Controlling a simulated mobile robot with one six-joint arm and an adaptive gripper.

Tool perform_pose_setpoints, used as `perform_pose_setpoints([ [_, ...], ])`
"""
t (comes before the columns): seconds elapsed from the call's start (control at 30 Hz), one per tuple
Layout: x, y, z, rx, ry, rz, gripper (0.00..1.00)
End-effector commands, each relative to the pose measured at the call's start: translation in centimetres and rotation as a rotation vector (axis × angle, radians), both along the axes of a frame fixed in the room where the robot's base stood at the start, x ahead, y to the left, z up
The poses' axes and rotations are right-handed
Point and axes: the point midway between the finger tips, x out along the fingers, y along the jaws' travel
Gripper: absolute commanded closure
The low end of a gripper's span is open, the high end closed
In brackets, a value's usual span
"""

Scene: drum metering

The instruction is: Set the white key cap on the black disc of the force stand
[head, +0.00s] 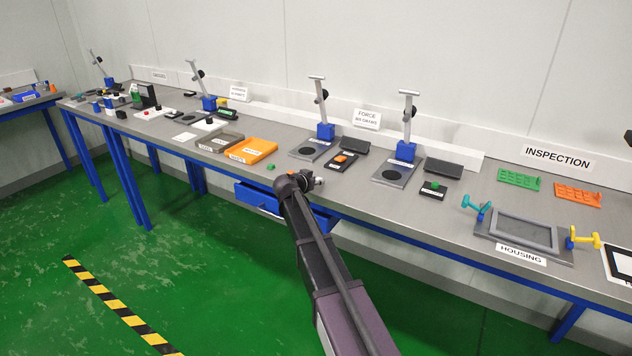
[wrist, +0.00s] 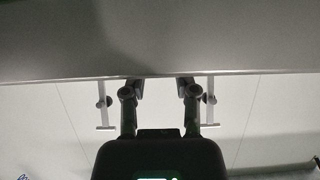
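My gripper (head: 312,181) is over the front edge of the bench, in front of the force stands. In the wrist view its two fingers (wrist: 161,88) are spread apart with nothing between them. One force stand (head: 325,131) has a black disc (head: 308,151) on its grey base plate. A second force stand (head: 405,150) to the right has a like black disc (head: 391,175). Both discs look bare. I cannot make out a white key cap for certain. A pale spot beside my gripper is too small to tell.
A black block with an orange cap (head: 341,158) and another with a green cap (head: 433,187) sit by the stands. A small green piece (head: 271,167) lies near an orange tray (head: 252,150). A blue drawer (head: 262,200) stands out below the bench. The grey housing tray (head: 523,232) is right.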

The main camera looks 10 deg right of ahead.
Motion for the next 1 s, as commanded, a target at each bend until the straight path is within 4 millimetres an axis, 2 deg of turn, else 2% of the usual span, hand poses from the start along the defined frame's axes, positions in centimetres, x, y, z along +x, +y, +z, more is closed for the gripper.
perform_pose_setpoints([
  [0.03,0.0,0.0,0.0,0.000,0.000,0.000,0.39],
  [0.07,0.0,0.0,0.0,0.000,0.000,0.000,0.31],
  [0.57,0.0,0.0,-0.1,0.000,0.000,0.000,0.31],
  [0.77,-1.1,1.0,0.7,0.000,0.000,0.001,0.31],
  [1.0,-3.8,2.8,2.1,0.000,0.000,0.001,0.31],
])
